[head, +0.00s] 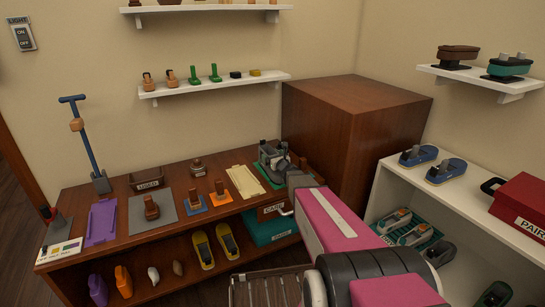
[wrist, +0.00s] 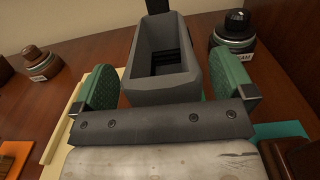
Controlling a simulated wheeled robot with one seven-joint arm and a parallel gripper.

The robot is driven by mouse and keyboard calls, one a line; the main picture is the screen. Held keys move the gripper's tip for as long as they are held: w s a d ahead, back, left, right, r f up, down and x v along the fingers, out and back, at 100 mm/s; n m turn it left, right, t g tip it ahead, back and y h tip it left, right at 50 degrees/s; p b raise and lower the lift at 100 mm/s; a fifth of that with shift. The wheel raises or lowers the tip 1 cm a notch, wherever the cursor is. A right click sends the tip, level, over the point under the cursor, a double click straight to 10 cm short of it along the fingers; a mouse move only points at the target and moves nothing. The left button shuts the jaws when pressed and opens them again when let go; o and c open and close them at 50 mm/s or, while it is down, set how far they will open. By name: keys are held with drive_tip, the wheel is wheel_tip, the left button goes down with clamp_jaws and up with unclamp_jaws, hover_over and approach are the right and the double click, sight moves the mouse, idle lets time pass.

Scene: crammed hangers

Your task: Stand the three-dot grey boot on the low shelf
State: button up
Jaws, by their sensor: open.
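A grey, hollow, open-topped boot-like thing (wrist: 162,90) stands upright between my finger pads in the wrist view. In the head view a grey shape (head: 268,153) stands on a green mat at the right end of the wooden bench, partly hidden by my gripper (head: 283,163). No dots show on it, so I cannot tell if it is the three-dot boot. My gripper's green pads (wrist: 165,86) are spread on either side of it; the left one looks apart from it. A white shelf unit (head: 462,205) on the right has a lower level holding several shoes; the bench also has a lower level.
A labelled jar with a black knob (wrist: 234,38) stands close to the right pad. A cream board (head: 245,180) lies left of the gripper. A large brown box (head: 340,125) stands behind. A red case (head: 522,200) sits on the white unit.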

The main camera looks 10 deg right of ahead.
drive_tip(key=v, duration=0.9)
drive_tip(key=shift+s+a+f, duration=0.1)
drive_tip(key=shift+s+a, duration=0.05)
drive_tip(key=shift+s, duration=0.2)
drive_tip(key=s+a+f+n+g+y, duration=0.1)
drive_tip(key=s+a+n+g+y, duration=0.1)
drive_tip(key=s+a+n+g, duration=0.6)
drive_tip(key=s+a+f+n+g+y, duration=0.25)
drive_tip(key=s+n, duration=0.35)
drive_tip(key=n, duration=0.7)
drive_tip(key=s+d+f+n+g+h, duration=0.1)
drive_tip(key=s+d+n+g+h, duration=0.5)
drive_tip(key=s, duration=0.8)
drive_tip(key=d+n+h, duration=0.2)
drive_tip(key=n+h, duration=0.2)
drive_tip(key=n, duration=0.1)
drive_tip(key=shift+f+g, duration=0.35)
drive_tip(key=shift+f, duration=0.05)
